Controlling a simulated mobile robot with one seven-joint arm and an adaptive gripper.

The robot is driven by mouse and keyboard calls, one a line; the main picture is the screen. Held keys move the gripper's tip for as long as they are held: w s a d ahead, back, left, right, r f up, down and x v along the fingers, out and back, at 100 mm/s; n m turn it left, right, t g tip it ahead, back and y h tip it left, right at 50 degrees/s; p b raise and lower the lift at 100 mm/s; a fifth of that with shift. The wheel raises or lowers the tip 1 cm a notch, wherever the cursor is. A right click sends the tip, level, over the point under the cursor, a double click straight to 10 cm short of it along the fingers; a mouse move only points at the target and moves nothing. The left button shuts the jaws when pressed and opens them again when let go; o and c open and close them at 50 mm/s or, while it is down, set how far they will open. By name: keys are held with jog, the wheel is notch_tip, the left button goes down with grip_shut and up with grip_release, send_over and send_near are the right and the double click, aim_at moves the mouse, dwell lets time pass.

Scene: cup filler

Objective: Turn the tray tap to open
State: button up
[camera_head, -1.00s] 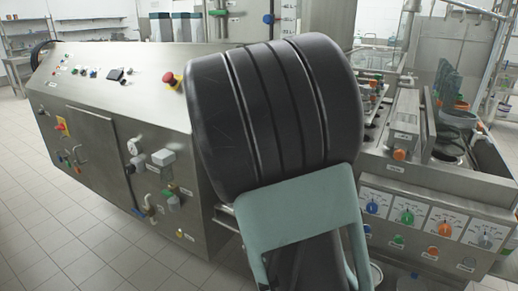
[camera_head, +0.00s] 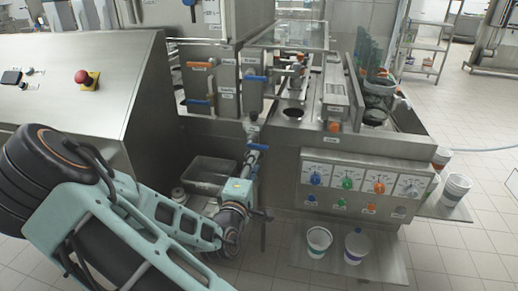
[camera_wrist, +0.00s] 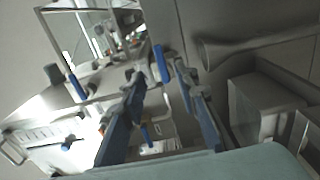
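In the wrist view my gripper (camera_wrist: 160,74) is open, with its two dark blue-grey fingers apart. A blue handle (camera_wrist: 161,62) shows between and beyond the fingertips, and I cannot tell whether they touch it. Another blue handle (camera_wrist: 76,87) is left of it. In the head view my gripper (camera_head: 254,132) points up in front of the machine's valve panel. The labels are too small to read, so I cannot tell which handle is the tray tap.
A steel cabinet with a red emergency button (camera_head: 82,77) stands left. A dark tray (camera_head: 207,170) sits behind my wrist. A knob panel (camera_head: 365,180) is on the right, with white cups (camera_head: 318,240) on a low shelf below.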

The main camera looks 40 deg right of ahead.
aim_at(260, 148)
jog(key=b+x, duration=0.2)
jog(key=x, duration=0.7)
jog(key=shift+w+d, duration=0.25)
jog(key=shift+d, duration=0.05)
grip_shut()
